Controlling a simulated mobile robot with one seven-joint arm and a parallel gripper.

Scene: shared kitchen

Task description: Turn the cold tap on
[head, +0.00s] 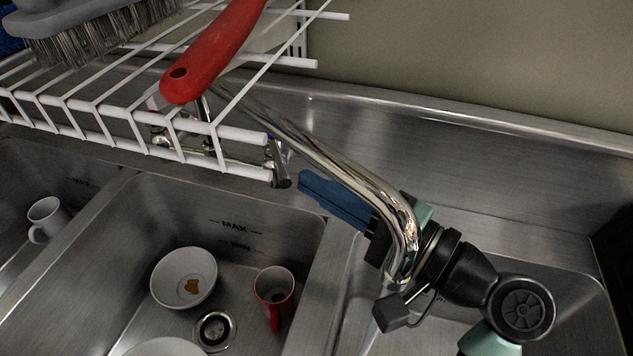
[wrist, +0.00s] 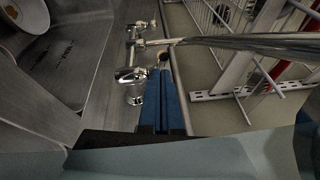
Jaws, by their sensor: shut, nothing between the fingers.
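The chrome tap's long spout (head: 345,170) runs from behind the wire rack to over the right basin. Near its base a handle (head: 278,163) points toward my gripper (head: 300,183). My gripper's blue fingers are shut together and empty, with the tips just right of that handle. The wrist view shows the tips (wrist: 168,72) close to the tap body, beside a chrome handle (wrist: 131,76). Another chrome fitting (wrist: 140,28) stands farther along. I cannot tell which handle is cold, nor whether the fingers touch one. The rack hides part of the tap base in the head view.
A white wire rack (head: 80,105) with a red-handled utensil (head: 215,50) and a brush (head: 85,30) overhangs the tap. A bowl (head: 183,277) and red mug (head: 273,292) sit in the middle basin. The spout crosses in front of my wrist.

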